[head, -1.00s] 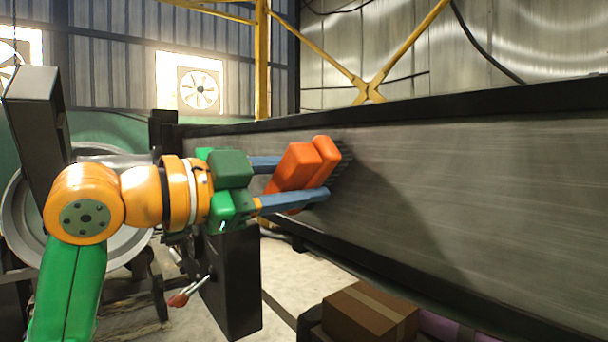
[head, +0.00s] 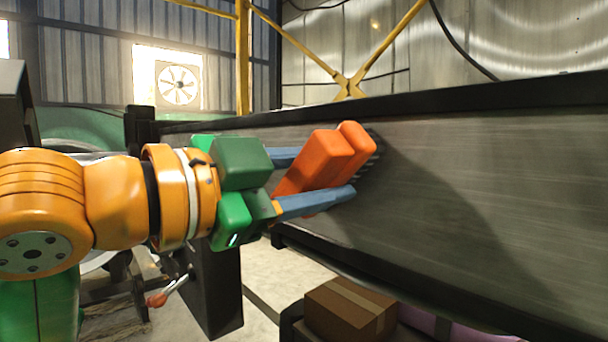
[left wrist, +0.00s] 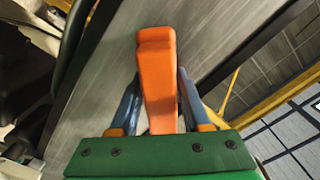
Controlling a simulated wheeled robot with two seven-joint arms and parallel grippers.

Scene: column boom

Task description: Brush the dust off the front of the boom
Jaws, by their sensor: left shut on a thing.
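The boom (head: 500,190) is a long grey beam with black edges, running from the middle left to the right of the head view. Its front face looks streaky; I cannot tell dust from the metal's own marks. My left gripper (head: 322,172), with blue fingers, is shut on an orange brush (head: 322,160). The brush's dark bristles are at the boom's front face and seem to touch it. In the left wrist view the orange brush (left wrist: 157,80) sits between the fingers, with the boom's face behind it; its bristles are hidden there. My right gripper is not in view.
A cardboard box (head: 350,308) stands below the boom. A dark post (head: 212,290) and a red-tipped lever (head: 158,299) are below my left arm. A yellow frame (head: 348,85) stands behind the boom. The boom's face right of the brush is clear.

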